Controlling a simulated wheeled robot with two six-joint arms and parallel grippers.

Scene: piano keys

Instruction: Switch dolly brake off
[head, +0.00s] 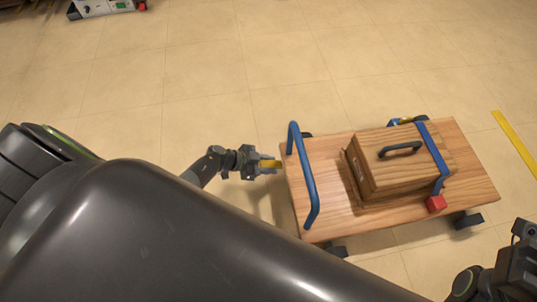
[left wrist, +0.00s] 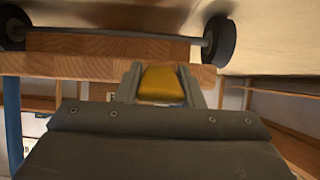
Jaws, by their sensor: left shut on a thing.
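The wooden dolly (head: 325,213) stands on the tiled floor at the right of the head view, with a blue push handle (head: 305,180) at its left end. My left gripper (head: 268,163) is just beyond that end, shut on a yellow piece, seemingly the brake lever. The yellow piece (left wrist: 163,84) sits between the fingers in the left wrist view, with the dolly's wooden edge (left wrist: 110,60) and two wheels behind it. How it joins the dolly is hidden. My right arm shows at the lower right of the head view; its fingers cannot be made out.
A wooden box (head: 395,172) with a dark handle lies on the dolly under a blue strap (head: 431,150) with a red block (head: 436,203). A yellow floor line (head: 515,143) runs at the far right. Open floor lies beyond the dolly.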

